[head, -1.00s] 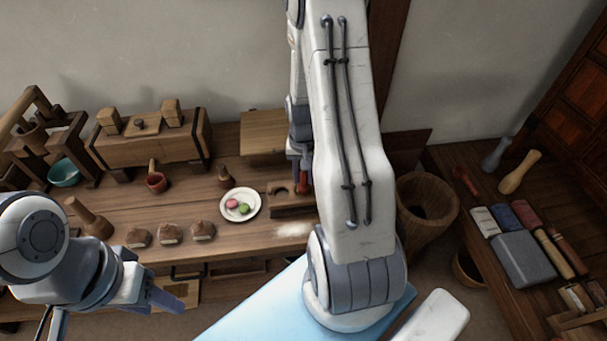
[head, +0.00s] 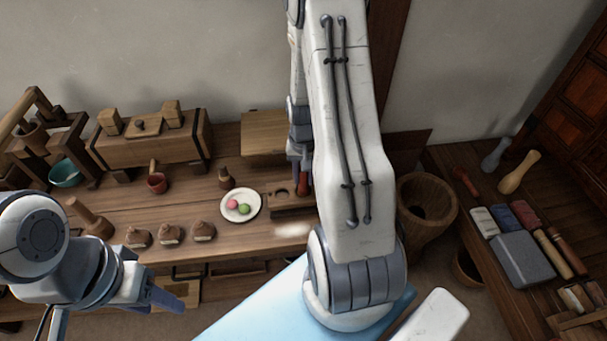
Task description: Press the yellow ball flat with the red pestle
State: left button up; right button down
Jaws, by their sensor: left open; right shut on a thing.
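My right gripper (head: 302,163) is shut on the red pestle (head: 303,185), just left of my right forearm. The pestle points down beside a wooden block with round hollows (head: 282,202). The forearm hides part of the block, and I cannot tell whether the pestle touches anything. No yellow ball shows; a white plate (head: 230,214) holds a pink ball (head: 232,204) and a green ball (head: 243,209). My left gripper (head: 172,297) is open and empty at the lower left, apart from the workbench.
The wooden workbench (head: 130,202) carries a small red-brown cup (head: 157,183), several wooden stamps and a teal bowl (head: 65,174). A pale floury patch (head: 292,230) lies near its front edge. A large wooden mortar (head: 427,207) stands right of my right arm. A side table (head: 455,160) holds tools.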

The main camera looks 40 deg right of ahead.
jog(key=shift+w+r+p, duration=0.1)
jog(key=shift+r+p, duration=2.7)
jog(key=shift+r, duration=0.7)
